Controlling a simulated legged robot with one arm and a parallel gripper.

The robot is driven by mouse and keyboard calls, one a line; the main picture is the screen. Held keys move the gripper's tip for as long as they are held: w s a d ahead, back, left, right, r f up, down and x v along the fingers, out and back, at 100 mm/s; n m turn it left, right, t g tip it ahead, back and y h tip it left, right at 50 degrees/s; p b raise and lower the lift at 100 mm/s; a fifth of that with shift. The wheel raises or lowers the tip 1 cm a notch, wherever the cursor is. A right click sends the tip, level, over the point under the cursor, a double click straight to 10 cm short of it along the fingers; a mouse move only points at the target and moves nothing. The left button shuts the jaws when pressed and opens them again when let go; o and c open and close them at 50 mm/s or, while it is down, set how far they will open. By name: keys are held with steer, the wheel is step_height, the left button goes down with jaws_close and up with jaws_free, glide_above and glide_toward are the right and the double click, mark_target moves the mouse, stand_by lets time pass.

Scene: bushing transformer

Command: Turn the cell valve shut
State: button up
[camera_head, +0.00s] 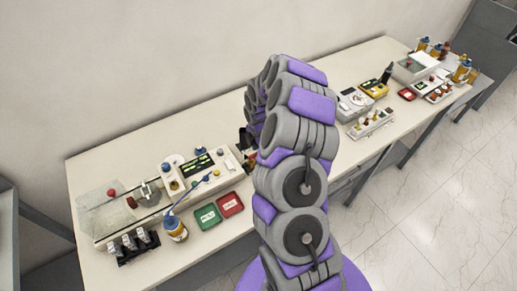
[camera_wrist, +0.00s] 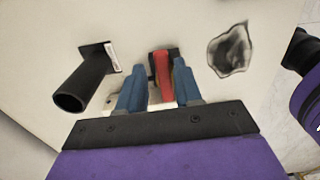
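In the wrist view a red lever (camera_wrist: 161,66) with a dark base stands between the two blue fingers of my gripper (camera_wrist: 159,75); it looks like the valve's handle. The fingers are apart, one on each side of the lever. A gap shows on the left side; the right finger is close to the lever, and I cannot tell if it touches. A pale block shows low behind the fingers. In the head view my arm covers the middle of the bench, and my gripper and the lever are hidden behind it.
In the wrist view a black tube (camera_wrist: 78,88) stands left of my gripper and a clear glassy piece (camera_wrist: 231,50) lies to the right. In the head view the bench (camera_head: 120,150) holds a green tray (camera_head: 207,216), a red tray (camera_head: 230,204) and instruments on both sides.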

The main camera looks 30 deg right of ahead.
steer(key=shift+o, duration=0.5)
step_height(320, 180, up, 17)
steer(key=shift+r, duration=0.15)
stand_by(0.6)
